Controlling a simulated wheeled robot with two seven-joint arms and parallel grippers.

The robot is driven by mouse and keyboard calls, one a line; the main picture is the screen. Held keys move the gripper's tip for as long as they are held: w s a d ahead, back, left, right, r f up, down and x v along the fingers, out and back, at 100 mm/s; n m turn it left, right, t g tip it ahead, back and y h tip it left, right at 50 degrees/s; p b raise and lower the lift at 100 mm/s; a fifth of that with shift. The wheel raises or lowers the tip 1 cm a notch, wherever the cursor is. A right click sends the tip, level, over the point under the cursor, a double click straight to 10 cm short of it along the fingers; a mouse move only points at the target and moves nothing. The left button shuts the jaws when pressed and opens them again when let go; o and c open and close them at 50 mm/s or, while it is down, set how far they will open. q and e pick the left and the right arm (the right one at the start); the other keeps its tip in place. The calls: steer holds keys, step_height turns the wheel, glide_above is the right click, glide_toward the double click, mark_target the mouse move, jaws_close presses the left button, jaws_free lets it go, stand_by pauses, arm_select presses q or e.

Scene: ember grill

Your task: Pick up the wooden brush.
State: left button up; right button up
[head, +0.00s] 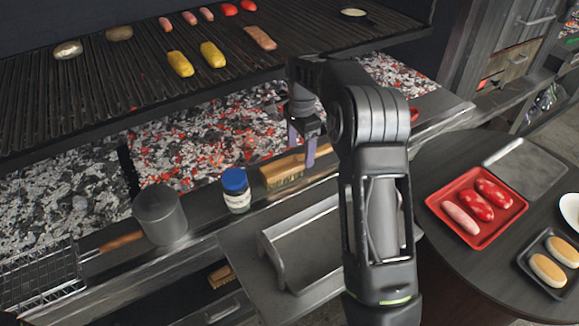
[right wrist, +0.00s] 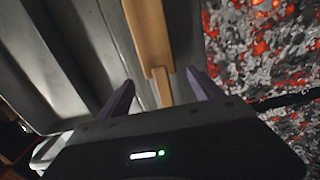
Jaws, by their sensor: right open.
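The wooden brush (head: 282,172) lies on the metal ledge in front of the coals, with its bristles showing below the wood in the head view. My right gripper (head: 302,147) is above its right part, with purple fingers pointing down. In the right wrist view, the brush (right wrist: 150,38) runs away from me, and its narrow end appears between the open fingers of the right gripper (right wrist: 161,88). I see no finger clearly touching the brush. My arm hides part of the ledge to the right. My left gripper is not in view.
A blue-lidded jar (head: 236,190) stands just left of the brush, and a grey metal cup (head: 160,215) farther left. Glowing coals (head: 200,150) lie behind the ledge, below the grill grate (head: 110,85). A metal tray (head: 300,250) is in front. Another brush (head: 221,275) sits lower.

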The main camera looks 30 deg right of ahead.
mark_target(301, 156)
steer(key=f, duration=0.1)
steer(key=f+p, duration=0.1)
steer(key=f, duration=0.1)
steer(key=shift+d+f, duration=0.2)
steer(key=shift+f, duration=0.65)
steer(key=shift+c, duration=0.3)
jaws_close()
steer(key=shift+r, duration=0.1)
step_height(301, 156, up, 10)
steer(key=shift+f+b, duration=0.1)
steer(key=shift+b, duration=0.55)
stand_by(0.4)
